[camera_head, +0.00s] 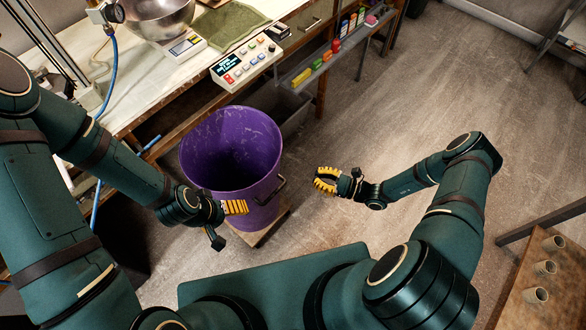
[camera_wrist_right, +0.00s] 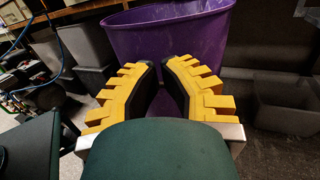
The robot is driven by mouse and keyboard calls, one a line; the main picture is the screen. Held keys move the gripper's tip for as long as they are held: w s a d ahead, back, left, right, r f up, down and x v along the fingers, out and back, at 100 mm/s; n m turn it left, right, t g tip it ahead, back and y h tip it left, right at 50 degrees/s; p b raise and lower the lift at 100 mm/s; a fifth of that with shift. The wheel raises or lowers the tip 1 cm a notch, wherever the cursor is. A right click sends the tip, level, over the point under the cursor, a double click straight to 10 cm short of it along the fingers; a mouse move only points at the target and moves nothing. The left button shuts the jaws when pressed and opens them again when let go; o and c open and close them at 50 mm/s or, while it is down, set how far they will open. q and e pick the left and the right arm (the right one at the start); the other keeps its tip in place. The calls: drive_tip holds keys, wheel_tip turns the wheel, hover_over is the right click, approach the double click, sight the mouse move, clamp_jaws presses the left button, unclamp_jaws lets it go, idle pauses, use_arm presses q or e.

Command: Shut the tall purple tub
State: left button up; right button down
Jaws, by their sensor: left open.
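The tall purple tub (camera_head: 262,165) stands upright on a low wooden base (camera_head: 262,232) beside the workbench. Its top is open and its inside is dark; I see no lid on it. A dark handle (camera_head: 273,190) sits on its right side. My left gripper (camera_head: 238,207) is open and shows in front of the tub's near side; I cannot tell whether it touches. My right gripper (camera_head: 324,180) is right of the tub, apart from it. In the right wrist view its yellow fingers (camera_wrist_right: 162,85) are apart and empty, with the tub (camera_wrist_right: 180,40) beyond them.
The workbench (camera_head: 130,75) at the upper left holds a metal bowl (camera_head: 157,17), a green cloth (camera_head: 228,25) and a button panel (camera_head: 245,65). Grey bins (camera_wrist_right: 85,45) stand near the tub. A brown table (camera_head: 560,270) with cups is at the lower right. The floor right of the tub is clear.

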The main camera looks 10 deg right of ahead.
sight(273, 163)
use_arm(q)
drive_tip(key=shift+f+b, duration=0.3)
drive_tip(key=shift+f, duration=0.05)
use_arm(e)
drive_tip(key=x, duration=1.3)
drive_tip(key=shift+w+a+f, duration=0.1)
drive_tip(key=shift+a, duration=0.25)
use_arm(q)
drive_tip(key=shift+w, duration=0.1)
